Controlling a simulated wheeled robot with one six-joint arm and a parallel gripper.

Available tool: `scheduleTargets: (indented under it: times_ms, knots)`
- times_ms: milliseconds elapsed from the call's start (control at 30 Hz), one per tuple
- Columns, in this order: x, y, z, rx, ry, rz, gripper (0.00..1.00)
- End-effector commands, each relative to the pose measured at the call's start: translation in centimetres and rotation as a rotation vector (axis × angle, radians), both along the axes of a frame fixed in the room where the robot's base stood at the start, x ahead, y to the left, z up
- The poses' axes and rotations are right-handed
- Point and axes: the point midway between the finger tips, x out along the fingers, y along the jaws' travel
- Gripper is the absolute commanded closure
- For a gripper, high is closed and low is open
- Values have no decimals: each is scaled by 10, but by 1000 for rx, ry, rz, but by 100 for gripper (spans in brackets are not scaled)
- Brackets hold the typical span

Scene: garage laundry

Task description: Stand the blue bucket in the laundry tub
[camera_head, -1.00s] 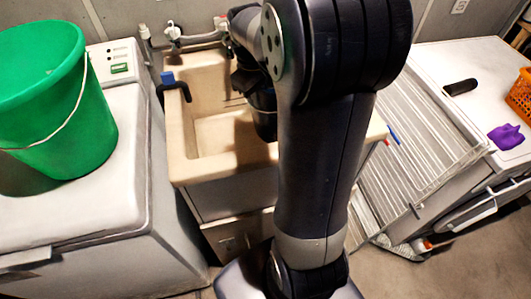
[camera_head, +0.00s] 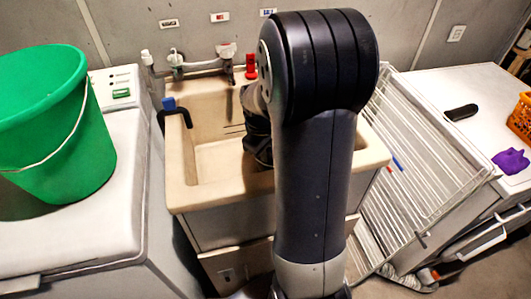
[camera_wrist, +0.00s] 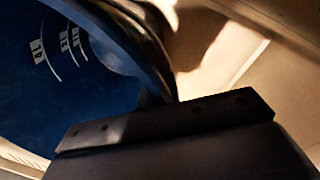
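The blue bucket (camera_wrist: 60,75) fills the left of the wrist view. I look at its inner wall, with white volume marks, and its rim runs down to my gripper (camera_wrist: 172,103). My gripper appears closed on the bucket's rim, though the fingertips are partly hidden. The cream laundry tub (camera_head: 178,185) stands at the middle of the head view. My forearm reaches over it, and my arm hides the bucket and gripper there. Cream surfaces beside the bucket in the wrist view look like the tub. I cannot tell whether the bucket touches its floor.
A green bucket (camera_head: 55,140) stands on a white machine (camera_head: 105,230) at left. A black hook with a blue end (camera_head: 170,108) sits on the tub's left rim. Taps (camera_head: 185,68) and a red object (camera_head: 251,66) are behind. A drying rack (camera_head: 420,170) leans at right.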

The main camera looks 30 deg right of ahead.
Motion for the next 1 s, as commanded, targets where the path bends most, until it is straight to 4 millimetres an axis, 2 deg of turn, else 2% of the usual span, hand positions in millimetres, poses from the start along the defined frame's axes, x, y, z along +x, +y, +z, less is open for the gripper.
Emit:
scheduleTargets:
  times_ms: [267, 567, 833, 1000]
  knots:
    - [0, 0, -3, -1, -1, 0, 100]
    - [0, 0, -3, 0, 1, 0, 76]
    - [0, 0, 0, 0, 0, 0, 76]
    - [0, 2, 19, -2, -4, 0, 76]
